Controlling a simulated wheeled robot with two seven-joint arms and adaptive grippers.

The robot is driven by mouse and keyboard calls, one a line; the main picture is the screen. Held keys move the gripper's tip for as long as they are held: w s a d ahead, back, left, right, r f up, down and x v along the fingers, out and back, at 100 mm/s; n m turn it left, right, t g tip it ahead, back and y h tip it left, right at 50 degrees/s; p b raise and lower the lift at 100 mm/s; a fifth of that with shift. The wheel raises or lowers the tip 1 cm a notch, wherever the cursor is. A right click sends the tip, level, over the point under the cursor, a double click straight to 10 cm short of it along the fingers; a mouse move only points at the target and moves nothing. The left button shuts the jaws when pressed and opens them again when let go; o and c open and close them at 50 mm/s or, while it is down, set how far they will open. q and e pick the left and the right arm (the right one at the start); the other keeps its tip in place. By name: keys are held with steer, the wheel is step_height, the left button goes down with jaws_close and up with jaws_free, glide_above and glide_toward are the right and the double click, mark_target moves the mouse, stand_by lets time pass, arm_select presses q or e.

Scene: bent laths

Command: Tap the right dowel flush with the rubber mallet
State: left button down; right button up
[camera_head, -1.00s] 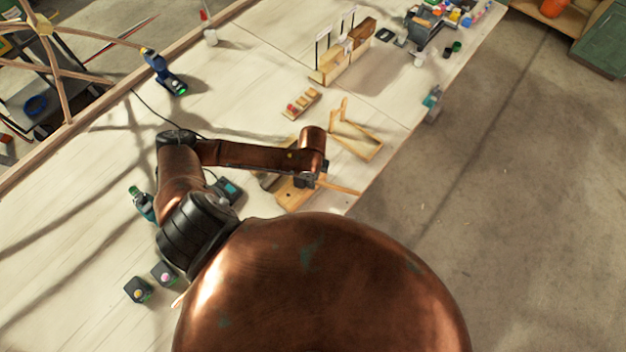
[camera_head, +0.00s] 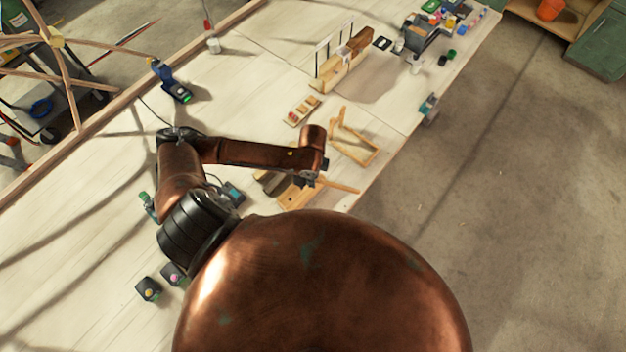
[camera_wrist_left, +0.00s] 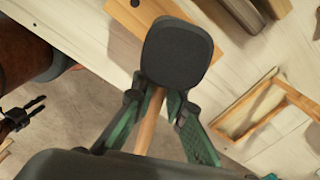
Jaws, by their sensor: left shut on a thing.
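My left gripper (camera_wrist_left: 155,100) is shut on the wooden handle (camera_wrist_left: 149,125) of the rubber mallet. The mallet's black head (camera_wrist_left: 178,52) is beyond the fingertips in the left wrist view. In the head view the left gripper (camera_head: 308,180) is over a pale wooden board (camera_head: 293,198), with the handle pointing right. The board also shows beyond the mallet head in the left wrist view (camera_wrist_left: 130,16), with a small dark round spot on it. I cannot make out the right dowel or its height. A dark jagged shape at the left wrist view's lower left may be my right gripper (camera_wrist_left: 22,118).
A small tray of blocks (camera_head: 301,110) and an upright wooden rack (camera_head: 343,62) stand farther back. Button boxes (camera_head: 149,289) are at lower left. The pale table (camera_head: 60,240) has clear room at left.

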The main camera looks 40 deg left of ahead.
arm_select(q)
steer(key=shift+w+r, duration=0.1)
steer(key=shift+r, duration=0.7)
steer(key=shift+r+b, duration=0.3)
steer(key=shift+r, duration=0.05)
arm_select(e)
steer(key=shift+d, duration=0.1)
